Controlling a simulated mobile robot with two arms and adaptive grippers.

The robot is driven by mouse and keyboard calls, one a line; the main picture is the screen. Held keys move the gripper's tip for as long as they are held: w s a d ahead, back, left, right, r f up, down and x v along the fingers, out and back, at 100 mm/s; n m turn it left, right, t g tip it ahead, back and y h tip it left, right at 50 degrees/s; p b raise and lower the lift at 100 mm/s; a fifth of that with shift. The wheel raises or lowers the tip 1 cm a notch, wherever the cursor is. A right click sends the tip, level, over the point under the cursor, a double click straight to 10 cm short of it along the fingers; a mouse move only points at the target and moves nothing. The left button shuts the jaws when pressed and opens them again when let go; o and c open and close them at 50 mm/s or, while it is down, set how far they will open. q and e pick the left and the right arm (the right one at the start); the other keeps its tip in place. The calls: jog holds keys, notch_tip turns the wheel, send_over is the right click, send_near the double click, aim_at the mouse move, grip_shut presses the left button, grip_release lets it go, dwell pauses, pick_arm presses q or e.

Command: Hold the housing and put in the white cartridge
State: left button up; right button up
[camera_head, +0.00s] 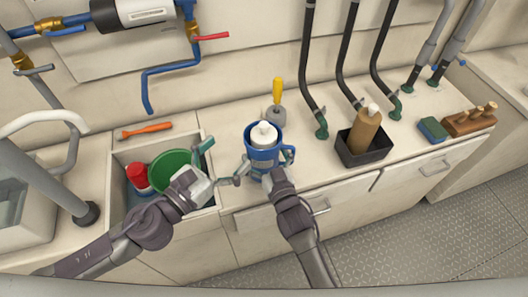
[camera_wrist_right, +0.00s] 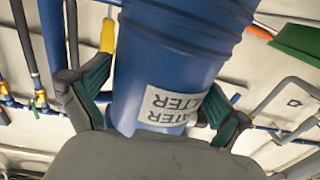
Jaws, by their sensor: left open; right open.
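The blue housing (camera_head: 262,158) stands upright on the counter. The white cartridge (camera_head: 264,137) is in its open top, with its upper part and cap showing above the rim; how deep it sits is hidden. My right gripper (camera_head: 268,172) is at the front of the housing, its fingers open on either side of it. In the right wrist view the labelled housing (camera_wrist_right: 165,65) lies between the two teal fingertips; contact is unclear. My left gripper (camera_head: 221,162) is open and empty, left of the housing and near the sunken bin's right edge.
A sunken bin (camera_head: 112,185) at left holds a green bowl (camera_head: 172,162) and a red-topped container (camera_head: 137,174). A yellow-handled tool (camera_head: 277,92) stands behind the housing. A black tray (camera_head: 349,156) with a brown bottle (camera_head: 365,130) stands to the right. Hoses hang behind.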

jog(key=v, duration=1.1)
jog(key=shift+s, duration=0.4)
